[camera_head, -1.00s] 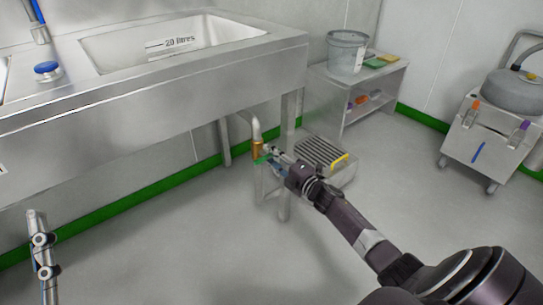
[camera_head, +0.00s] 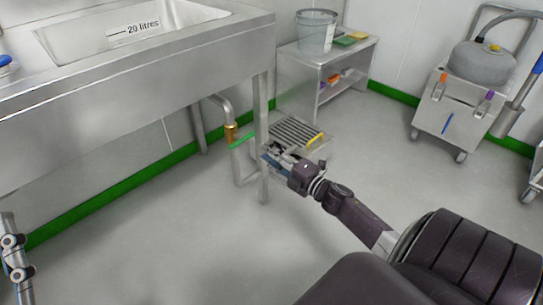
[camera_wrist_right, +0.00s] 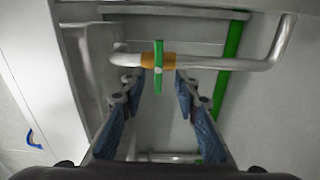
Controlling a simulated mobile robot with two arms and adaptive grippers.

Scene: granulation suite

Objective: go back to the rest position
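My right gripper (camera_head: 277,158) is open and empty under the right end of the sink in the head view. A brass valve (camera_head: 231,133) with a green handle (camera_head: 243,140) sits on the drain pipe, to the left of the fingertips and apart from them. In the right wrist view, the blue-padded fingers of the gripper (camera_wrist_right: 182,98) are spread, and the green handle (camera_wrist_right: 158,70) stands across the brass valve (camera_wrist_right: 148,60) beyond them, with nothing between the pads. My left gripper is not in view.
The steel sink (camera_head: 150,85) is above and left of my right arm. Its leg (camera_head: 263,150) stands close to the gripper. A grated drain box (camera_head: 300,137) with a yellow bar is behind. A low shelf (camera_head: 347,60) with a bucket (camera_head: 316,32) and a wheeled cart (camera_head: 446,115) stand farther back.

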